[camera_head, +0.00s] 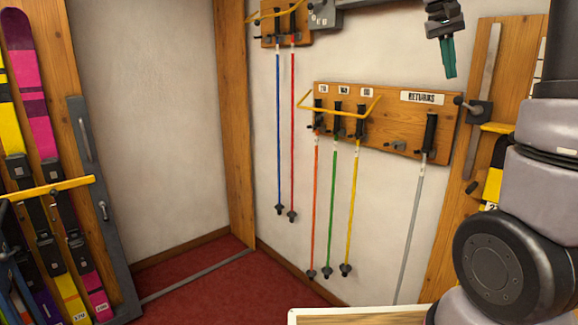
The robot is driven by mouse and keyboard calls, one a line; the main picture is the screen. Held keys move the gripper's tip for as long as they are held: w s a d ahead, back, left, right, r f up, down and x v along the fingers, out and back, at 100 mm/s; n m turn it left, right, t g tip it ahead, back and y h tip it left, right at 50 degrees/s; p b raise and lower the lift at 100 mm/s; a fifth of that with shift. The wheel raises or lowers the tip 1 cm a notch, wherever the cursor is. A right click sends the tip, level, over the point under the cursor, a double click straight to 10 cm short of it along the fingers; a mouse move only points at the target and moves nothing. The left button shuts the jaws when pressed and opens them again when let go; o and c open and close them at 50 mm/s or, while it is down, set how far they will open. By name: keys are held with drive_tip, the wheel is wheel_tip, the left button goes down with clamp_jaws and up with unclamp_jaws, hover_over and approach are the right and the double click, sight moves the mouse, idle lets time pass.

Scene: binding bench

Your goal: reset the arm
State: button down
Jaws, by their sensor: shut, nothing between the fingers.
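My gripper (449,72) hangs at the upper right, pointing down, with its teal fingers together and nothing visible between them. It appears in front of the wall, above the returns board (387,120). My arm's grey links fill the right edge of the picture. The part of the arm joining these links to the gripper is out of the frame.
Orange, green and yellow ski poles (333,200) hang on the returns board behind a yellow bar (340,113); a grey pole (411,235) hangs farther right. Blue and red poles (293,130) hang at upper left. Skis (30,90) stand racked at left. A pale-edged surface (360,316) lies at the bottom.

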drive_tip(key=s+a+f+t+y, duration=0.3)
drive_tip(key=s+a+f, duration=0.1)
drive_tip(key=s+a, duration=0.5)
drive_tip(key=s+a+f+t+y, duration=0.35)
drive_tip(key=s+a, duration=0.35)
drive_tip(key=s, duration=0.3)
wheel_tip(320, 180, up, 15)
drive_tip(key=m+g+h, duration=0.2)
drive_tip(key=m+g, duration=0.2)
drive_tip(key=m, duration=0.2)
hover_over(462, 99)
drive_tip(key=s, duration=0.5)
drive_tip(key=shift+t, duration=0.25)
drive_tip(key=x, duration=1.3)
drive_tip(key=shift+w+d+f, duration=0.1)
drive_tip(key=shift+w+f, duration=0.15)
drive_tip(key=shift+w, duration=0.1)
